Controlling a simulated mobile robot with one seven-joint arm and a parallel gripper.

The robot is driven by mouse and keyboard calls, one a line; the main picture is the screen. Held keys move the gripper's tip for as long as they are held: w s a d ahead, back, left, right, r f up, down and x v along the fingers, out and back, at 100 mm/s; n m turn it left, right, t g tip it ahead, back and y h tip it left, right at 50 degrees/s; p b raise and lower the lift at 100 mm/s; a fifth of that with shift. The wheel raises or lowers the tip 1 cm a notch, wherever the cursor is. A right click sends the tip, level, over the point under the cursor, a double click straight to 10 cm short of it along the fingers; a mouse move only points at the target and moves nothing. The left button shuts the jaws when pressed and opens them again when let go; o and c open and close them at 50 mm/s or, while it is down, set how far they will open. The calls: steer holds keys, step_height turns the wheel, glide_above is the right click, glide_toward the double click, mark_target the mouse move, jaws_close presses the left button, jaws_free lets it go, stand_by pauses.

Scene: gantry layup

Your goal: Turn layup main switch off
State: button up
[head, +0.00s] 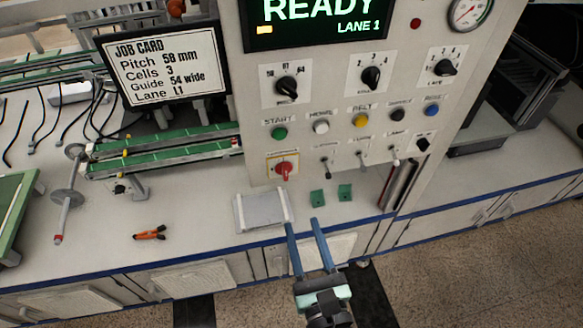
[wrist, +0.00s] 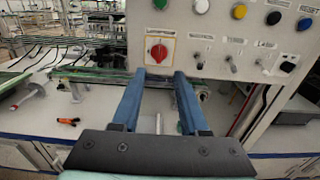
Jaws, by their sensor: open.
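The main switch is a red rotary knob (head: 283,169) on a yellow-edged plate, low on the left of the white control panel (head: 330,120). In the wrist view the red knob (wrist: 158,52) sits just above and between the fingertips, some way beyond them. My gripper (head: 304,222) is open and empty, with two blue fingers pointing up toward the panel. In the head view it is in front of the bench edge, below and right of the knob. It also shows in the wrist view (wrist: 160,78). No contact with the knob shows.
The panel holds several buttons, such as green START (head: 279,133), plus dials and small toggles (head: 325,163). A grey tray (head: 262,212), two green blocks (head: 345,191) and orange-handled pliers (head: 150,233) lie on the bench. A job card (head: 165,65) stands at left.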

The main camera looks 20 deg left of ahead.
mark_target(286, 173)
steer(key=p+x, duration=0.1)
steer(key=x, duration=1.1)
steer(key=shift+w+a+p, duration=0.2)
steer(key=shift+p, duration=0.1)
jaws_close()
